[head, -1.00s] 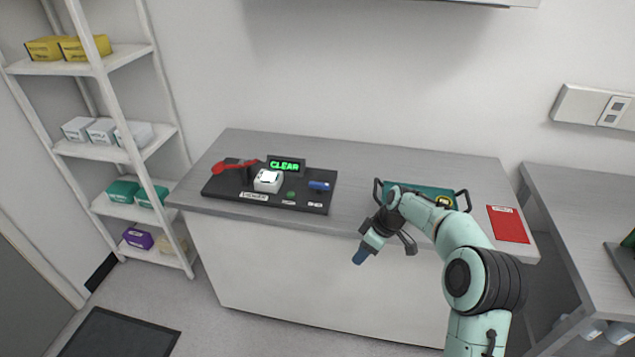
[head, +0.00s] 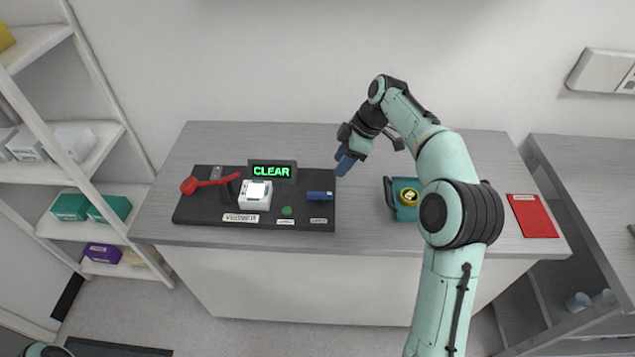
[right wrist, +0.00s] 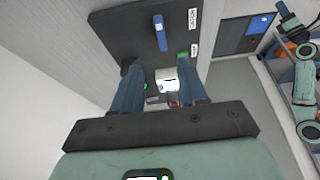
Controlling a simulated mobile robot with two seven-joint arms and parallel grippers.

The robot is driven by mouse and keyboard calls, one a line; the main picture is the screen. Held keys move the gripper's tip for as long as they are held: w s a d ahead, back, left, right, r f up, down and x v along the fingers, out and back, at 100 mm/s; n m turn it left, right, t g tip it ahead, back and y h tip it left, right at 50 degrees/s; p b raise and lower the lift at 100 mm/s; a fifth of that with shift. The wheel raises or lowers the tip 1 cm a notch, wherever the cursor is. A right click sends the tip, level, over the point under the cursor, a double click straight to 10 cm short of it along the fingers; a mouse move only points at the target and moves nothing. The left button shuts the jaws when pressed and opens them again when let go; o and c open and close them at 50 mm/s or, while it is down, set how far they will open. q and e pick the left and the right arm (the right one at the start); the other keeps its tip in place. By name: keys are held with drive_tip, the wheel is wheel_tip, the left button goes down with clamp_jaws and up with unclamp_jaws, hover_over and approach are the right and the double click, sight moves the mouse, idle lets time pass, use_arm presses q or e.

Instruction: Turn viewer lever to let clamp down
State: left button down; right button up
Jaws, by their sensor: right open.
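The viewer is a black base plate (head: 205,212) with a "VIEWER" label on the bench. At its left a red lever (head: 205,183) lies out to the left from a dark bracket. A white block (head: 255,196) with a bright top sits beside it, below a green "CLEAR" display (head: 271,171). A blue bar (head: 320,196) is at the plate's right end; it also shows in the right wrist view (right wrist: 160,32). My right gripper (head: 346,163) is open and empty, above the bench by the plate's back right corner. A mint arm, likely my left, shows in the right wrist view; its gripper (right wrist: 284,10) is unclear.
A teal tray (head: 389,203) with a yellow round item (head: 409,196) lies right of the plate, partly hidden by my right arm. A red sheet (head: 532,216) lies at the bench's right end. Shelves (head: 65,175) stand at the left. Bench between plate and tray is clear.

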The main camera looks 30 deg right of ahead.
sight(321, 193)
drive_tip(key=b+x, duration=0.1)
drive_tip(key=x, duration=1)
drive_tip(key=shift+s+f, duration=0.1)
drive_tip(key=shift+s, duration=0.05)
use_arm(q)
drive_tip(key=shift+s+f, duration=0.9)
drive_tip(key=shift+s, duration=0.05)
use_arm(e)
drive_tip(key=shift+a+f, duration=0.25)
drive_tip(key=shift+f, duration=0.35)
clamp_jaws()
